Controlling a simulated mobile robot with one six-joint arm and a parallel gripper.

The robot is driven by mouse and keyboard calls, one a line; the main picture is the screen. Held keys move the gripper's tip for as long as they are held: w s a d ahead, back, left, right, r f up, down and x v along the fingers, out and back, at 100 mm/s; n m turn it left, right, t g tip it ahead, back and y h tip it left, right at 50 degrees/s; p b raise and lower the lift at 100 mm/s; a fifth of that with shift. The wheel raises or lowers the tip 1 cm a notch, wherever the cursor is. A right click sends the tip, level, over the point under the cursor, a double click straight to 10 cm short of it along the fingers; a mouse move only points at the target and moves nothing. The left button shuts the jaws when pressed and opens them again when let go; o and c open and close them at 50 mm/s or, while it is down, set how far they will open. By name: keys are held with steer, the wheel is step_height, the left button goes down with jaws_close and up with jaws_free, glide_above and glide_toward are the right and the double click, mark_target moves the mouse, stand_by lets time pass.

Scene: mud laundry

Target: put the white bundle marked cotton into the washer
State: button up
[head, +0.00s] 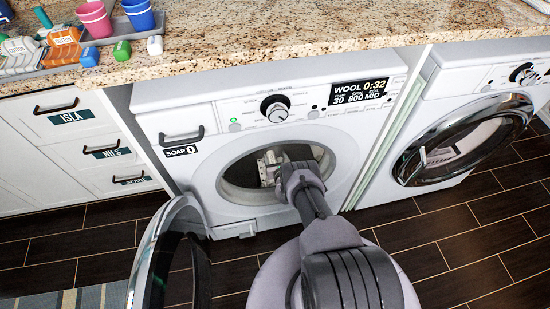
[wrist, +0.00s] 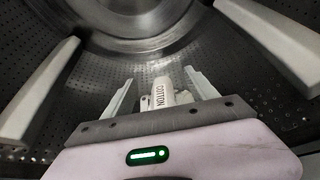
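The white bundle marked COTTON (wrist: 163,94) is inside the perforated metal drum in the wrist view, between the fingers of my gripper (wrist: 159,76). The fingers stand apart, with a visible gap on each side of the bundle, so it does not look clamped. Its lower part is hidden behind the gripper body. In the head view my arm reaches through the round opening of the left washer (head: 225,107), whose door (head: 150,262) hangs open toward the lower left. White shapes show at the arm's end there; I cannot clearly separate the bundle from the fingers.
Pale drum paddles (wrist: 40,88) stand left and right of my gripper. A second machine (head: 455,90) with a round glass door stands at right.

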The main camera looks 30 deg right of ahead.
steer(key=shift+s, duration=0.1)
steer(key=p+v, duration=0.6)
steer(key=v, duration=0.5)
steer(key=shift+s+a+p, duration=0.2)
steer(key=shift+s+p, duration=0.1)
steer(key=shift+s, duration=0.1)
